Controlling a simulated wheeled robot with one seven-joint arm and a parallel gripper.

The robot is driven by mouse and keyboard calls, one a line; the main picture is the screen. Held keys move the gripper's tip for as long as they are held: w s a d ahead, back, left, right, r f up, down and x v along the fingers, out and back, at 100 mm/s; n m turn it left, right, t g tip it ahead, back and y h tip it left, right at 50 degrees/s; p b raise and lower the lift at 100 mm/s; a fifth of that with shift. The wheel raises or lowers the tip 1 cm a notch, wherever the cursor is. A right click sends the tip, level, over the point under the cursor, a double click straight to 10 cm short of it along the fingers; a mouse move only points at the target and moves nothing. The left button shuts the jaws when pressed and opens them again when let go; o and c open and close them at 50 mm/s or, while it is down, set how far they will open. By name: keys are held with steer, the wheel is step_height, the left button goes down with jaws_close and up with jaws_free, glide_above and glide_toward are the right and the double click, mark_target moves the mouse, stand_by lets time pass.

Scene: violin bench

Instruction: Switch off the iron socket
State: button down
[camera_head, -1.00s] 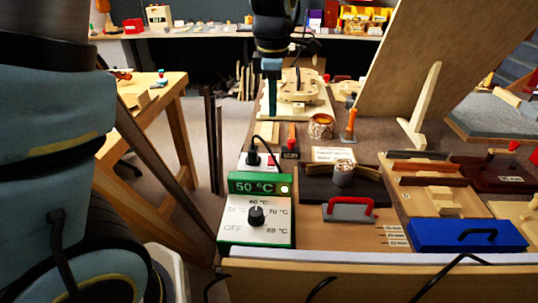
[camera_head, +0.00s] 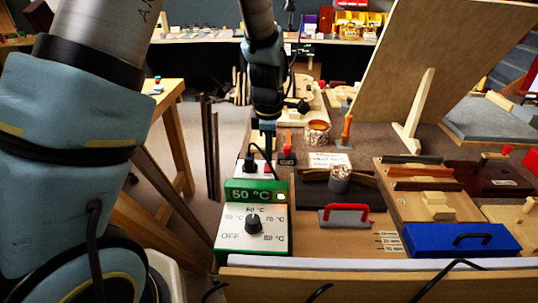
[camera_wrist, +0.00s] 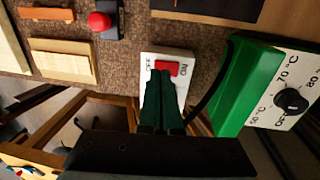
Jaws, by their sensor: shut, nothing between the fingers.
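The iron socket is a white plate (camera_head: 249,169) behind the green temperature box, with a black plug in it. In the wrist view the plate (camera_wrist: 148,62) carries a red rocker switch (camera_wrist: 168,68) between the marks OFF and ON. My gripper (camera_wrist: 162,80) is shut and empty, its fingertips at the switch's near edge and partly covering the plate. I cannot tell whether they touch it. In the head view my gripper (camera_head: 268,148) points down over the socket, and the switch is hard to make out.
The green box (camera_head: 253,218) shows 50 °C and has a black knob (camera_head: 253,224). A small block with a red button (camera_wrist: 99,21) lies close by in the wrist view. A copper-coloured pot (camera_head: 317,132) and an orange-handled tool (camera_head: 347,129) stand to the right. A black cable runs beside the socket.

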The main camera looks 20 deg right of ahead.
steer(key=shift+w+f, duration=0.1)
steer(key=shift+f, duration=0.8)
